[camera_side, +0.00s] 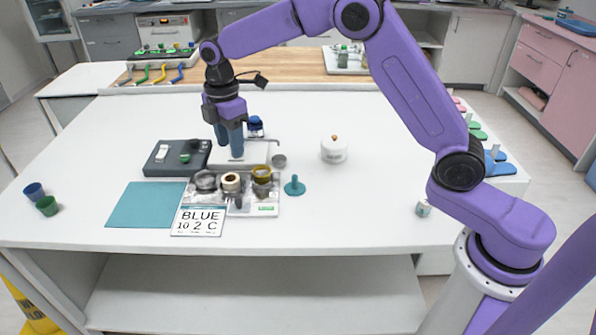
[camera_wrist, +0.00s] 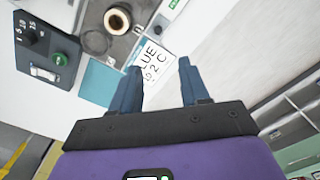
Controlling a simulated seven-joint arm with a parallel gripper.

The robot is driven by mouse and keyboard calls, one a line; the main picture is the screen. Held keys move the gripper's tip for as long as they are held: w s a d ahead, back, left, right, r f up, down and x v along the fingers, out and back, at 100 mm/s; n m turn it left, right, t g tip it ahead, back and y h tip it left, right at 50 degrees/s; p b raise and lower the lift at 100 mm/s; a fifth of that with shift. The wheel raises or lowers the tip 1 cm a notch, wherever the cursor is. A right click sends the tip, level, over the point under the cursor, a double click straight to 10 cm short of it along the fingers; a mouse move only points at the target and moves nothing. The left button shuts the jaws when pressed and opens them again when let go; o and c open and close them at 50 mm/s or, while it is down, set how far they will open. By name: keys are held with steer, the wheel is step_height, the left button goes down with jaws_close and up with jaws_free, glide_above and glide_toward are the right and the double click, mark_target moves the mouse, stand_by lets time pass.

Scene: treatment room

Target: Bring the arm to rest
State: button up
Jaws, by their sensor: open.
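My purple arm reaches over the white table, and my gripper (camera_side: 229,150) hangs above the table behind the tray of round items. Its two blue fingers point down, spread apart, with nothing between them. In the wrist view my gripper (camera_wrist: 160,76) shows open and empty, with the card reading BLUE 10 2 C (camera_wrist: 150,58) seen beyond the fingertips.
Below my gripper lie a dark control box (camera_side: 177,158), a tray (camera_side: 262,209) with several round items, a teal mat (camera_side: 146,205) and the card (camera_side: 199,221). A white jar (camera_side: 334,150) and teal knobbed piece (camera_side: 294,186) stand right. The table's right front is mostly clear.

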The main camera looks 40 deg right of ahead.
steer(key=s+d+r+m, duration=0.2)
steer(key=s+d, duration=0.1)
steer(key=s, duration=1.2)
steer(key=s+d+r+m, duration=0.2)
steer(key=s+d, duration=0.1)
steer(key=s, duration=1.1)
steer(key=s+d+f+m, duration=0.1)
steer(key=s+d+f, duration=0.1)
steer(key=s+d, duration=0.4)
steer(key=s, duration=0.3)
steer(key=shift+s+d, duration=0.15)
steer(key=shift+s, duration=0.2)
